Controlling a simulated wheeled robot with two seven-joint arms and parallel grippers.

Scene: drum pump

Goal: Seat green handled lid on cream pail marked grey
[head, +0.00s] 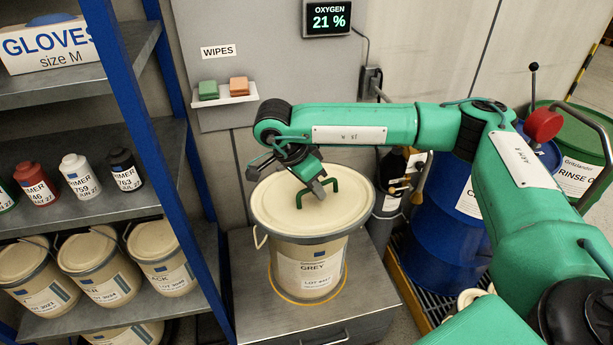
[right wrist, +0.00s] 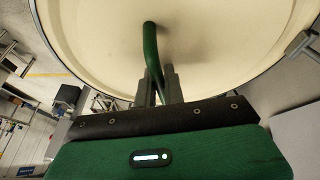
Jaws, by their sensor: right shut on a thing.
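A cream pail (head: 312,272) labelled GREY stands upright on a grey metal cabinet top. A cream lid (head: 275,212) with a grey rim and a green handle (head: 333,184) lies over the pail's mouth. Whether its rim is pressed fully down all round, I cannot tell. My right gripper (head: 318,188) comes in from above and is shut on the handle. In the right wrist view its two grey fingers (right wrist: 160,88) close on the green handle (right wrist: 151,48), with the lid's cream face (right wrist: 210,35) behind. My left gripper is not in view.
A blue-framed shelf (head: 100,88) on the left holds several primer bottles and lidded pails. A blue drum (head: 440,225) and a green drum (head: 575,150) stand at right. The cabinet top (head: 245,270) is otherwise clear.

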